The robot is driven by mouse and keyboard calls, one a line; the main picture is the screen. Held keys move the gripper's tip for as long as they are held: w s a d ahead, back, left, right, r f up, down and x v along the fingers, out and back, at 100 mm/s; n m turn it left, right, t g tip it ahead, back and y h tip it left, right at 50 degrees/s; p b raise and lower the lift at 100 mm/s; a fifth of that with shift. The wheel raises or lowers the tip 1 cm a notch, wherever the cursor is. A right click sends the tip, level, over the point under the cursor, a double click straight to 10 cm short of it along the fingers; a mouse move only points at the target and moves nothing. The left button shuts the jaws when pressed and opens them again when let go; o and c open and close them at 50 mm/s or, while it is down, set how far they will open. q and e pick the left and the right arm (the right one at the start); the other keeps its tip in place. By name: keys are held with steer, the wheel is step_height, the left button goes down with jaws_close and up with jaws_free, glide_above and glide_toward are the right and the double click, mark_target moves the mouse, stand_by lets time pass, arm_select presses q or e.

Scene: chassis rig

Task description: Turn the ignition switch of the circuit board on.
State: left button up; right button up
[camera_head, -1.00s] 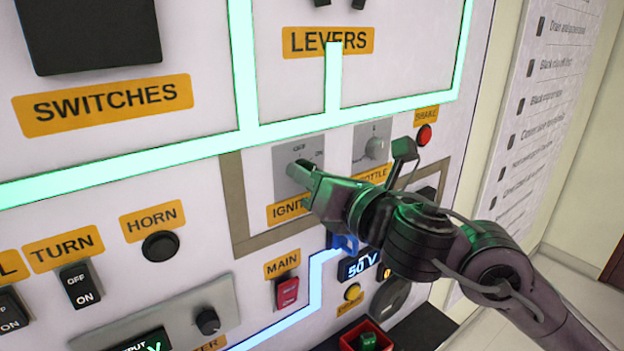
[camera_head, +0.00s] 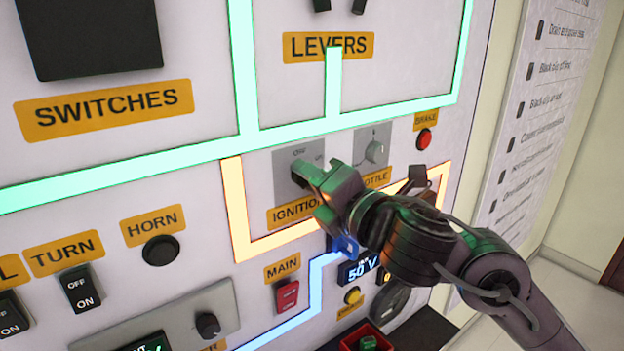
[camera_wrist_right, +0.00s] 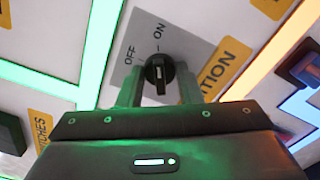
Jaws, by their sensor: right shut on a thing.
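The ignition switch has a grey plate (camera_head: 287,163) with OFF and ON marks, above an orange IGNITION label (camera_head: 290,213). Its black knob (camera_wrist_right: 159,72) shows in the right wrist view, where it lines up with the tick near ON. My right gripper (camera_wrist_right: 160,90) is shut on this knob, one finger on each side. In the head view my right gripper (camera_head: 308,174) reaches the plate from the right and hides most of the knob. The strip (camera_head: 238,210) around the ignition area glows orange. My left gripper is not in view.
The throttle knob (camera_head: 375,152) and red brake button (camera_head: 424,139) lie to the right, close to my arm. The red MAIN switch (camera_head: 288,295) and a 50 V display (camera_head: 358,270) are below. The HORN button (camera_head: 160,250) is lower left.

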stand_by(0.4)
steer(key=o, duration=1)
steer(key=b+v, duration=0.1)
steer(key=v, duration=0.7)
steer(key=shift+w, duration=0.1)
